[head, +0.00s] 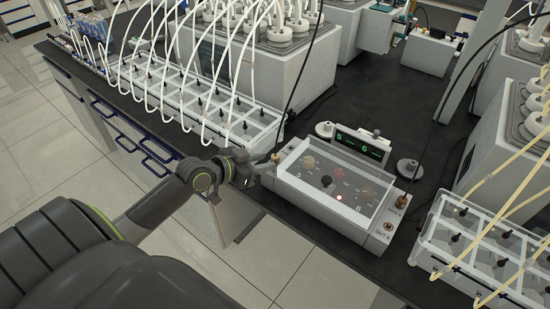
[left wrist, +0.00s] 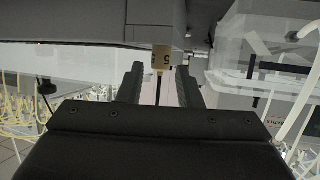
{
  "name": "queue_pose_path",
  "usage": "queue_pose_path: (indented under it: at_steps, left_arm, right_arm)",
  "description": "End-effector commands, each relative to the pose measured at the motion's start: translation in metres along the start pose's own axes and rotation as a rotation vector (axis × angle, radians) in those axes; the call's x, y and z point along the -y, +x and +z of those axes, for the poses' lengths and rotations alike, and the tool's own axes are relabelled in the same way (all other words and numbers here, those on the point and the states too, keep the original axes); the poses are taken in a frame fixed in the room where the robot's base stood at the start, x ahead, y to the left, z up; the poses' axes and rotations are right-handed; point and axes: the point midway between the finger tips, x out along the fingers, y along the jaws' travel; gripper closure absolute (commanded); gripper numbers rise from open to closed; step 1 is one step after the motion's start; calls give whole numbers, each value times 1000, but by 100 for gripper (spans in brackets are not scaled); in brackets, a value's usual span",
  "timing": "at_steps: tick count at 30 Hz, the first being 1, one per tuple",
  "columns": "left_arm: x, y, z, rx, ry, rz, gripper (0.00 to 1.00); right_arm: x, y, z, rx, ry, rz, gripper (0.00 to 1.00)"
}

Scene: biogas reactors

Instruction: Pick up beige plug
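A beige plug (head: 275,158) stands at the left end of the grey device with a clear cover (head: 335,185), beside my left gripper (head: 264,168). In the left wrist view the beige plug (left wrist: 161,60) carries a dark "5" and has a thin dark stem below it. It lies between the two dark fingers of my left gripper (left wrist: 159,80), with a visible gap on each side. The fingers are open and do not appear to touch it. My right gripper is in neither view.
A small display (head: 362,147) with green digits stands behind the device. A rack with white tubes (head: 210,105) is to the left, and a clear rack with yellowish tubes (head: 480,250) to the right. The dark bench edge runs below my left gripper.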

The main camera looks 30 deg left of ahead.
Motion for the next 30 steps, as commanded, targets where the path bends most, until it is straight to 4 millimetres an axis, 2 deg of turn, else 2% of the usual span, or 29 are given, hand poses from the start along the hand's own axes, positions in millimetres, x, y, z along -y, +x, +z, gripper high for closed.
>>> queue_pose_path:
  at_steps: [2, 6, 15, 16, 23, 30]
  left_arm:
    - [1, 12, -6, -3, -6, 0, 68]
    - [2, 29, -4, -2, -3, -1, 68]
    - [1, 35, -2, 0, 0, 0, 68]
    - [1, 35, -2, 0, 0, 0, 69]
    - [1, 34, -2, 0, -1, -1, 99]
    - [2, 34, -3, -1, 0, -1, 100]
  right_arm:
    - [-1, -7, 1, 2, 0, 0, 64]
    - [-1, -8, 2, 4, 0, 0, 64]
    - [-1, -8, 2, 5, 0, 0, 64]
    - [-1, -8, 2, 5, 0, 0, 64]
    - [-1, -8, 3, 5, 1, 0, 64]
    - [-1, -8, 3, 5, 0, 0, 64]
